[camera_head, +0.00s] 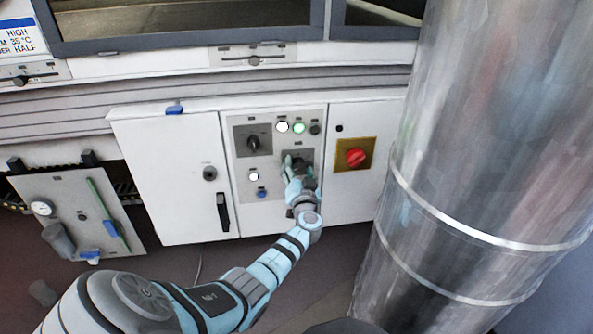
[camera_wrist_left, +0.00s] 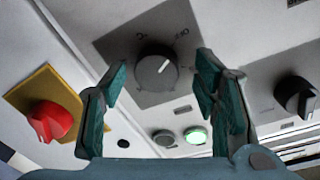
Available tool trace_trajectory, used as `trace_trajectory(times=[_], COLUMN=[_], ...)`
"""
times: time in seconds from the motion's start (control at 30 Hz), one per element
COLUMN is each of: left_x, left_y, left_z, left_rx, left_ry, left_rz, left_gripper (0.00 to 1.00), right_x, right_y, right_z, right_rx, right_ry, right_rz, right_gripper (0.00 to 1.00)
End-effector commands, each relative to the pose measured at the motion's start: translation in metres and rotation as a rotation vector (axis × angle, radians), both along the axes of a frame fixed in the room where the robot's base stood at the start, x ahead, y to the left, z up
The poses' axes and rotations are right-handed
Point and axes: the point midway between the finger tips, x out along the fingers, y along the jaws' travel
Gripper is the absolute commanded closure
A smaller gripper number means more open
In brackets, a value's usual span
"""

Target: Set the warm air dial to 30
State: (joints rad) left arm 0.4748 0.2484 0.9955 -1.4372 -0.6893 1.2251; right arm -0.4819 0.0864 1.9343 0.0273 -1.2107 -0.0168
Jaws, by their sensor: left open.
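A grey round dial (camera_wrist_left: 157,68) with a white pointer line sits on a dark square plate, between my spread fingertips in the left wrist view. Its pointer leans up and to the right in that view; the scale numbers are too blurred to read. My left gripper (camera_head: 297,162) is open in front of this dial on the control panel (camera_head: 232,131) and hides most of it in the head view. It also shows in the left wrist view (camera_wrist_left: 161,78), with no clear contact. A second, black dial (camera_head: 253,142) sits to the upper left. I cannot read which is the warm air dial.
A red rotary switch (camera_head: 355,157) on a yellow plate is close to the right of the gripper. Lit white (camera_head: 282,127) and green (camera_head: 299,128) buttons sit just above. A large metal duct (camera_head: 480,130) stands at the right.

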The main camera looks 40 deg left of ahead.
Motion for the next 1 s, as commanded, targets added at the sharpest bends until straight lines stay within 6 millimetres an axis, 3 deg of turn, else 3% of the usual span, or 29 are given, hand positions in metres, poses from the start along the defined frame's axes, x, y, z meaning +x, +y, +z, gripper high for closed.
trace_trajectory(times=[0.07, 0.37, 0.67, 1.0], left_x=[-0.0001, -0.0007, -0.0021, -0.0029], left_y=[-0.0003, 0.0001, 0.0021, 0.0027], left_z=[0.0, -0.0001, 0.0004, 0.0011], left_rx=[0.0, 0.0, 0.017, 0.131], left_ry=[0.0, 0.001, 0.02, 0.162], left_rz=[0.0, 0.001, 0.005, 0.007], left_gripper=[0.45, 0.93, 0.93, 0.93], right_x=[0.0, -0.0066, -0.0064, -0.0026], right_y=[-0.0001, -0.0002, -0.0005, -0.0009], right_z=[0.0, 0.0039, 0.0038, 0.0023], right_rx=[0.0, 0.0, -0.001, 0.0], right_ry=[0.0, -0.012, -0.012, -0.02], right_rz=[0.0, 0.0, 0.0, -0.001], right_gripper=[0.6, 0.6, 0.6, 0.6])
